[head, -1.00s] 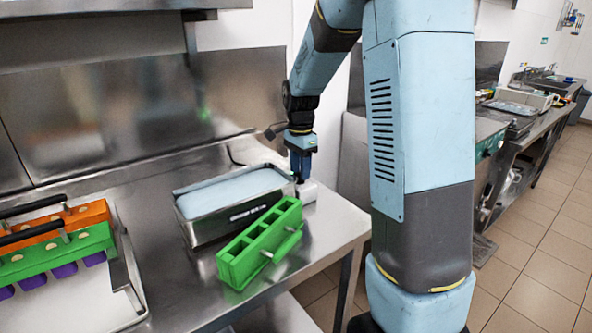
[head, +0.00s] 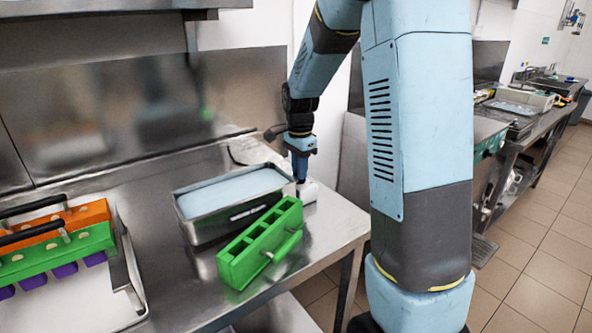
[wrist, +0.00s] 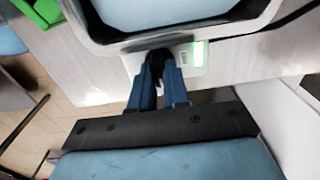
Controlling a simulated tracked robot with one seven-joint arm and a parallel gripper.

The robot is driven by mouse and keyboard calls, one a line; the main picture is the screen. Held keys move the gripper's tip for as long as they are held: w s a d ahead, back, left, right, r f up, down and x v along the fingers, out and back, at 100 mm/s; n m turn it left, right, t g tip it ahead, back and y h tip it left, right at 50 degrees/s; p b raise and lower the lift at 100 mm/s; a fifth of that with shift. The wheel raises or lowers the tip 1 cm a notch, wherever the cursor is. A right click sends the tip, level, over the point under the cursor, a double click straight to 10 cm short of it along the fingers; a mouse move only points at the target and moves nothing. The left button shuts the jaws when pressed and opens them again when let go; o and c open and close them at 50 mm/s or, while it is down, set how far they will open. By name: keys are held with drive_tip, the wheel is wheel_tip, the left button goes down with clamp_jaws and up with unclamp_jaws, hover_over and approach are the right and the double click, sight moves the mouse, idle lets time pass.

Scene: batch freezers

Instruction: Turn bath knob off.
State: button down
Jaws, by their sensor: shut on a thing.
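The bath (head: 212,227) is a metal tank of pale blue liquid on the steel table. A small whitish control box (head: 309,192) adjoins its right end. My gripper (head: 301,179) points down at this box. In the wrist view, my gripper (wrist: 158,60) is shut on the dark knob (wrist: 154,67), which shows only partly between the blue fingers. A lit green display (wrist: 198,55) is beside the fingers, and the bath's rim (wrist: 200,34) is just beyond them. The knob's angle cannot be read.
A green mould rack (head: 236,272) stands close in front of the bath. At the left, orange and green mould holders (head: 65,248) with black handles sit by a metal tray (head: 133,300). The table's right edge is near my gripper.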

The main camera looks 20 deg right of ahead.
drive_tip(key=shift+s+a, duration=0.15)
drive_tip(key=shift+a, duration=0.1)
drive_tip(key=shift+d+n, duration=0.3)
drive_tip(key=shift+d, duration=0.05)
drive_tip(key=n, duration=0.2)
drive_tip(key=shift+d+f+n, duration=0.1)
drive_tip(key=shift+d+n, duration=0.05)
drive_tip(key=shift+n, duration=0.25)
drive_tip(key=n, duration=1)
drive_tip(key=shift+a+n, duration=0.15)
drive_tip(key=shift+n, duration=0.95)
drive_tip(key=shift+a+n, duration=0.15)
drive_tip(key=shift+n, duration=0.95)
